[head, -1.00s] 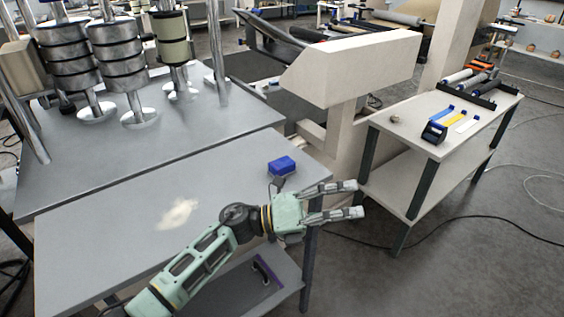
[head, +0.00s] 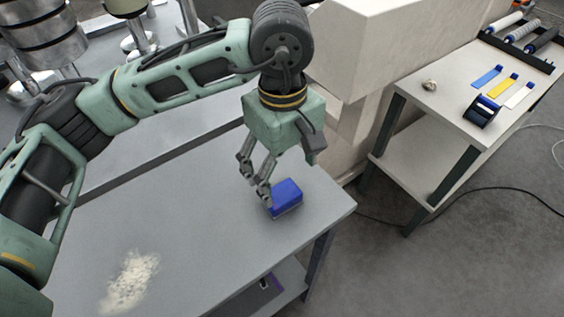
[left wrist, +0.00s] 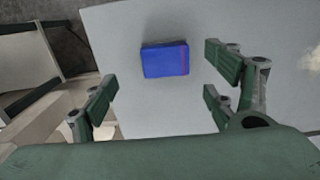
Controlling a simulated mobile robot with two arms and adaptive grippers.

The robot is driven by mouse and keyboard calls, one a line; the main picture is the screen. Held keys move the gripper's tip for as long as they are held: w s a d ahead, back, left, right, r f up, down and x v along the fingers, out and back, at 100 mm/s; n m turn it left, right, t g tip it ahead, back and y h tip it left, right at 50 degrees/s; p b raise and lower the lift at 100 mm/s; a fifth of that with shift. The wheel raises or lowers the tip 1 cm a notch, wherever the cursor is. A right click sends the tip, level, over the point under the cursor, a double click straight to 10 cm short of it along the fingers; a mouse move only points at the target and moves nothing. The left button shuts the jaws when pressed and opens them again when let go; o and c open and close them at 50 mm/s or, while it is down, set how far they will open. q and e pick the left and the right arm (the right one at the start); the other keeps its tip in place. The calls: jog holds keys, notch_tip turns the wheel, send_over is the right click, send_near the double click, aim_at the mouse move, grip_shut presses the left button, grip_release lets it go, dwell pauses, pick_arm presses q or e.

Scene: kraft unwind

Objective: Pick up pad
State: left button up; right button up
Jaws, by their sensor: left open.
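The pad is a blue block (head: 286,195) with a greyish underside, lying on the grey table near its right edge. My left gripper (head: 254,184) points down just left of the pad in the head view, its fingers open and partly overlapping the pad's edge. In the left wrist view the pad (left wrist: 165,59) lies on the table beyond and between the spread fingers of the left gripper (left wrist: 163,90), with nothing held. My right gripper is not in view.
A pale powdery patch (head: 130,281) lies on the grey table (head: 190,215). Metal rollers (head: 50,35) stand at the back left. A beige machine housing (head: 375,45) rises behind the pad. A side table (head: 440,100) at right holds coloured strips and a dark blue dispenser (head: 482,111).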

aim_at(282, 193)
pick_arm(q)
jog(key=shift+w+a, duration=0.15)
jog(key=shift+a, duration=0.2)
jog(key=f+p, duration=0.1)
jog(key=s+f+p, duration=0.1)
jog(key=f, duration=0.1)
jog(key=shift+s, duration=0.1)
jog(key=f, duration=0.1)
jog(key=f+p, duration=0.1)
jog(key=f, duration=0.1)
jog(key=shift+w+d, duration=0.1)
jog(key=shift+w, duration=0.1)
jog(key=shift+f, duration=0.5)
jog(key=c, duration=1.3)
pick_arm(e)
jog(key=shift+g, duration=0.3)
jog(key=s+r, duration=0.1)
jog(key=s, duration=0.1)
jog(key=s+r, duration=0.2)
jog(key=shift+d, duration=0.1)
